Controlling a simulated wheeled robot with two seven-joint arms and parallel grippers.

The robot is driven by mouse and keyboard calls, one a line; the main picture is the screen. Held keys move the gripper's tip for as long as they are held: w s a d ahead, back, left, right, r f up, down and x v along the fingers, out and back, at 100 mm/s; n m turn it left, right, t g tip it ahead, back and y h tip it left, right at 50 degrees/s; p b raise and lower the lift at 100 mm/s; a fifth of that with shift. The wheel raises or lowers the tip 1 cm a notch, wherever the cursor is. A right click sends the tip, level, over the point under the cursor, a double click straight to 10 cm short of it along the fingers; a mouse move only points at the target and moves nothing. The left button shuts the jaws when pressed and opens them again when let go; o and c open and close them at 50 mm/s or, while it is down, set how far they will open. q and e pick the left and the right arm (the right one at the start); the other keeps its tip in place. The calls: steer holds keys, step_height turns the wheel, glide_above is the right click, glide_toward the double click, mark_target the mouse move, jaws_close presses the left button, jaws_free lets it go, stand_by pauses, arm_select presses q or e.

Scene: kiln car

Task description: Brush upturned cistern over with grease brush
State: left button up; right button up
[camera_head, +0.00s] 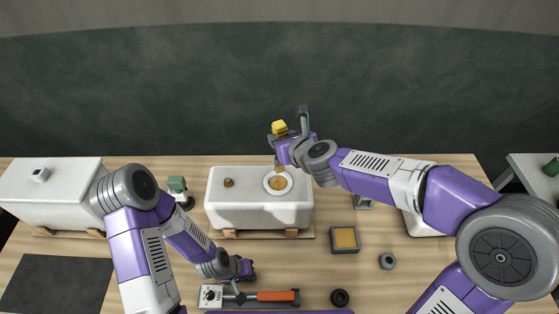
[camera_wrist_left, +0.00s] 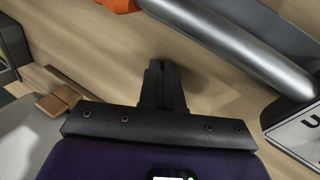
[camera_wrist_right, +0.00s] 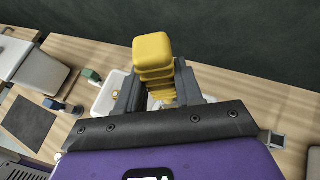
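The upturned white cistern (camera_head: 222,213) stands on wooden battens at the middle of the bench. Its top has a brown knob (camera_head: 228,183) and a white ring (camera_head: 288,182) around an amber-coloured centre. My right gripper (camera_head: 279,145) is above the ring, its fingers shut around a yellow stepped handle (camera_head: 279,127), which also shows in the right wrist view (camera_wrist_right: 154,55). I take this as the grease brush; a brownish end shows below the gripper, and I cannot tell whether it touches the cistern. My left gripper (camera_head: 245,268) is low in front of the cistern, fingers together and empty (camera_wrist_left: 160,85).
An orange-handled tool (camera_head: 277,296) lies beneath my left gripper. A square tray with yellow filling (camera_head: 345,251), a grey ring (camera_head: 388,261) and a black ring (camera_head: 340,298) lie to the right. Another white cistern (camera_head: 45,205) and a dark mat (camera_head: 55,283) are left.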

steer(key=shift+f, duration=0.3)
jaws_close()
